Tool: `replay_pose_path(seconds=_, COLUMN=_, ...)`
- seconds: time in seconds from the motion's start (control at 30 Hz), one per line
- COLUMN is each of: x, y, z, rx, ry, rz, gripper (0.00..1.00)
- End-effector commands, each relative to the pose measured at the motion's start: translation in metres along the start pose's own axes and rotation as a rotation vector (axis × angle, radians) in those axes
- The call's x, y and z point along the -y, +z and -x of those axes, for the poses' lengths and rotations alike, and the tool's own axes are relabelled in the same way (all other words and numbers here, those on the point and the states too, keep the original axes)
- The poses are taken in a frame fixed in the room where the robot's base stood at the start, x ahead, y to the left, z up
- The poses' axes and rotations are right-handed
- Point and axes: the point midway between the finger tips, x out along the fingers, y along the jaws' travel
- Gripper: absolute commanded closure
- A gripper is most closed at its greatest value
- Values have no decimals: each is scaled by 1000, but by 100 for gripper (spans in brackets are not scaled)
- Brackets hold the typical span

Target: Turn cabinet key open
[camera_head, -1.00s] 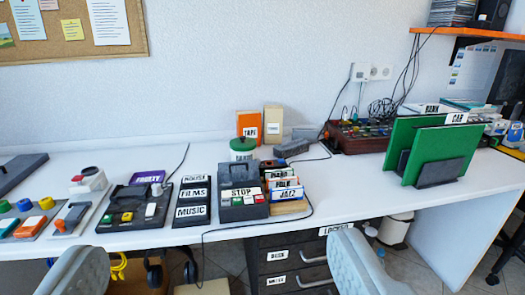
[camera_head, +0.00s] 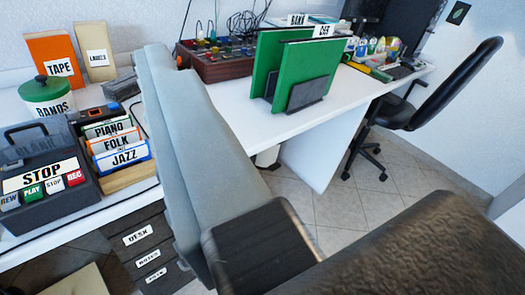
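The dark cabinet (camera_head: 122,254) stands under the desk at the lower left. Its drawer fronts carry small white labels; the top one reads DESK. I see no key; the cabinet's right part is hidden behind my gripper. My gripper (camera_head: 158,58) shows as long grey padded parts running from the upper middle down to the lower left, in front of the desk and cabinet. A dark part of mine joins it at the lower middle. The grey parts overlap from this angle, so I cannot tell whether they are open. I see nothing held.
On the white desk (camera_head: 315,113), a STOP recorder (camera_head: 42,160), a card box (camera_head: 118,145) and a green-lidded jar (camera_head: 47,92) stand left. A green file stand (camera_head: 308,95) stands at the middle. A black office chair (camera_head: 430,95) stands right, with open tiled floor (camera_head: 320,215) before it.

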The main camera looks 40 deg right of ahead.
Motion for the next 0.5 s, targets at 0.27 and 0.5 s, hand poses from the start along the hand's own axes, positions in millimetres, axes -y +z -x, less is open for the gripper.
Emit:
replay_pose_path(seconds=0.27, x=-37, y=56, z=-66, rx=5, ry=10, rz=48, gripper=44)
replay_pose_path(seconds=0.5, x=-70, y=112, z=-111, rx=7, ry=-7, rz=71, gripper=44)
